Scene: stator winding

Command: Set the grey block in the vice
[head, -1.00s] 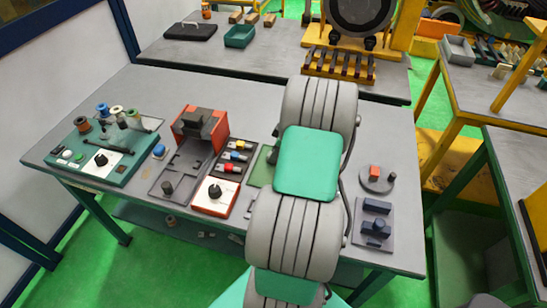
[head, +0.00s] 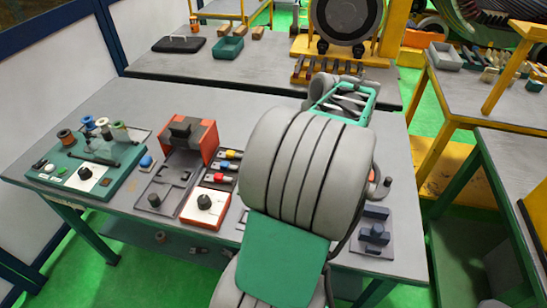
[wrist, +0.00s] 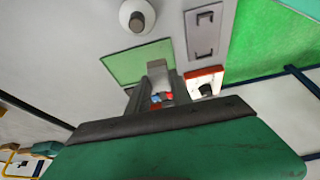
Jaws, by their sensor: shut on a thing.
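My gripper (wrist: 160,84) is shut on a small light-grey block (wrist: 157,72), which sticks out past the fingertips in the wrist view. The block seems to be above or near a pale green mat (wrist: 135,63); I cannot tell whether it touches. My arm hides the gripper and the block in the head view. A dark blue-grey fixture that looks like the vice (head: 374,234) stands on a grey plate at the table's right front. It lies to the right of my arm. I cannot make it out in the wrist view.
A red-and-white box with a black knob (head: 205,205) and a red fixture (head: 188,135) stand left of my arm. A green board with spools (head: 85,165) is farther left. A round plate with a dark peg (wrist: 136,18) shows in the wrist view. The back table (head: 250,75) lies beyond.

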